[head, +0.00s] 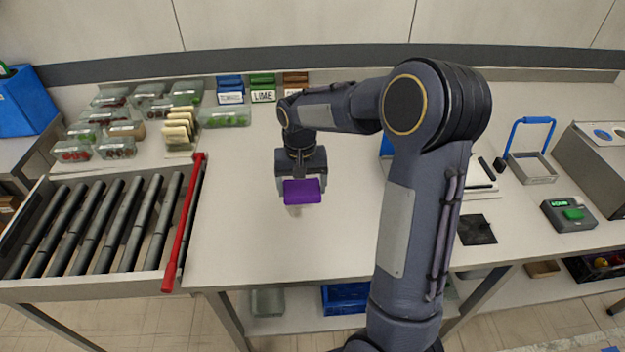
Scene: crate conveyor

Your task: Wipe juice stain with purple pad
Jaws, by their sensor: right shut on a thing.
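My right gripper (301,181) points down over the middle of the white worktable (240,235). It is shut on the purple pad (302,192), which lies level between its fingers. A small greyish-brown mark (296,210) shows on the tabletop just below the pad; I cannot tell whether it is the juice stain or a shadow. Whether the pad touches the table is hard to tell. My left gripper is not in view.
A roller conveyor (100,225) with a red bar (184,225) stands at the left. Clear produce boxes (75,150) and labelled bins (263,88) line the back. A scale (569,214) and blue-handled tray (531,168) stand at the right. The table's front middle is clear.

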